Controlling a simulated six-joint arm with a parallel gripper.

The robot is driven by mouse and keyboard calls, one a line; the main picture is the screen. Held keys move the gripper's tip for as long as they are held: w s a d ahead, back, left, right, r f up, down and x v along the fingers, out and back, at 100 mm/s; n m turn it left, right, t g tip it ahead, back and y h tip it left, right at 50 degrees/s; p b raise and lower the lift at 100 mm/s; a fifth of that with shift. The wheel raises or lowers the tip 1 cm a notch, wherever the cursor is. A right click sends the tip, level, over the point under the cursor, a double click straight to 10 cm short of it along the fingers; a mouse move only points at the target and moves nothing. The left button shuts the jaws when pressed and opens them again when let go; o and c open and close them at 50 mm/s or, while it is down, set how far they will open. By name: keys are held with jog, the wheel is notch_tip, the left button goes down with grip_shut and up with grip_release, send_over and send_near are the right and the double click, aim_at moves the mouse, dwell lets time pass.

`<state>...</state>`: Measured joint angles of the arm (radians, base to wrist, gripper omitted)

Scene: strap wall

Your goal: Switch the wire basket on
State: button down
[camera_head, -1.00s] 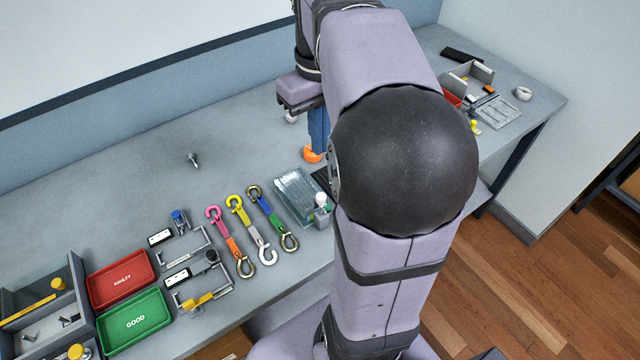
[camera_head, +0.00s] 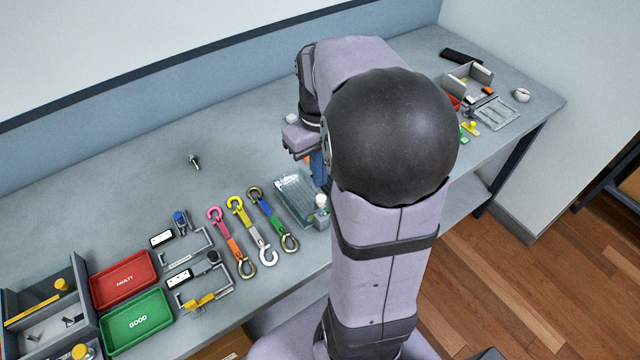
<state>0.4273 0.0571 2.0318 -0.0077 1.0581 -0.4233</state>
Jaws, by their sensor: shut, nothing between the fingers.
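My gripper (camera_head: 320,172) is partly hidden by my own arm. A lilac wrist part shows, with a narrow blue part below it; the fingers look shut and empty. It hangs over the table just behind a clear, grid-like tray (camera_head: 293,196), apart from it as far as I can tell. This tray may be the wire basket, but I cannot be sure. Another pale, ribbed tray (camera_head: 497,113) lies at the far right. No switch is clear on either. A white-topped item (camera_head: 321,203) stands at the clear tray's right front corner.
Several coloured hook straps (camera_head: 240,222) lie left of the clear tray. Farther left are metal brackets (camera_head: 187,241), a red tray (camera_head: 123,279), a green tray (camera_head: 137,320) and a grey organiser (camera_head: 42,308). The back middle of the table (camera_head: 120,190) is mostly bare.

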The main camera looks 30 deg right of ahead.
aim_at(320, 198)
jog(key=shift+f+p, duration=0.45)
jog(key=shift+f, duration=2)
notch_tip(320, 198, down, 5)
jog(key=b, duration=0.3)
jog(key=shift+r, duration=0.2)
jog(key=shift+s+a, duration=0.1)
jog(key=shift+s, duration=0.1)
jog(key=shift+s, duration=0.1)
jog(key=shift+r+p, duration=0.45)
jog(key=shift+p, duration=0.2)
jog(key=r+p, duration=0.4)
jog(key=shift+w+r, duration=0.2)
jog(key=shift+r, duration=0.05)
notch_tip(320, 198, up, 9)
jog(key=b, duration=0.2)
jog(key=shift+r, duration=0.15)
jog(key=shift+w, duration=0.1)
